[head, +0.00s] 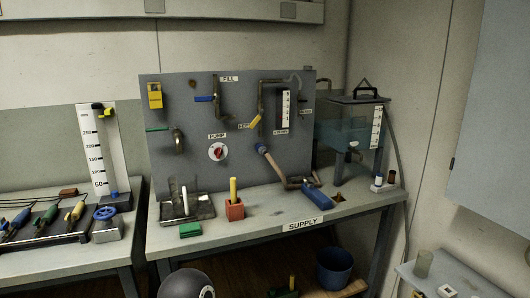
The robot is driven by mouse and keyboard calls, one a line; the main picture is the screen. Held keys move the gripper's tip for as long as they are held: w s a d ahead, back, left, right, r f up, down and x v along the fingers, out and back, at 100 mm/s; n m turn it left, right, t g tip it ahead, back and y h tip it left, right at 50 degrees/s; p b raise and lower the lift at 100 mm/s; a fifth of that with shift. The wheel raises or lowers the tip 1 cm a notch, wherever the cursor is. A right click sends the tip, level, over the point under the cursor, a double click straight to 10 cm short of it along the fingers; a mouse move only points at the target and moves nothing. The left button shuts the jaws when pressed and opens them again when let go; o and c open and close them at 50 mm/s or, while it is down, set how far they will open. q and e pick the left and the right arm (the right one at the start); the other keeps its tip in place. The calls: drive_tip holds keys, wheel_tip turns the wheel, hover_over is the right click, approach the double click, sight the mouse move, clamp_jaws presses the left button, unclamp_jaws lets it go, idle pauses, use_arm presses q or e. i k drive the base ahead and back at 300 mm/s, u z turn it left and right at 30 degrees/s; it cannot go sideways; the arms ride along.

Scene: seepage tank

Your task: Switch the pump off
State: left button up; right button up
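The pump switch (217,152) is a red rotary knob on a white round plate, mounted on the grey upright panel (180,100). A white PUMP label (217,136) sits just above it. The knob looks tilted, but the markings on the plate are too small to read, so I cannot tell its setting. Nothing covers the knob. Neither of my grippers shows in the head view.
Pipes and valves (260,120) are right of the switch. A water tank (350,130) stands at the bench's right end.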

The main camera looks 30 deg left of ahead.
sight(218, 151)
drive_tip(key=u, duration=1.05)
drive_tip(key=i, duration=0.1)
drive_tip(key=z, duration=2.35)
drive_tip(key=k, duration=1.25)
drive_tip(key=u, duration=1.8)
drive_tip(key=k, duration=0.1)
drive_tip(key=z, duration=0.5)
drive_tip(key=i, duration=1.1)
drive_tip(key=z, duration=0.1)
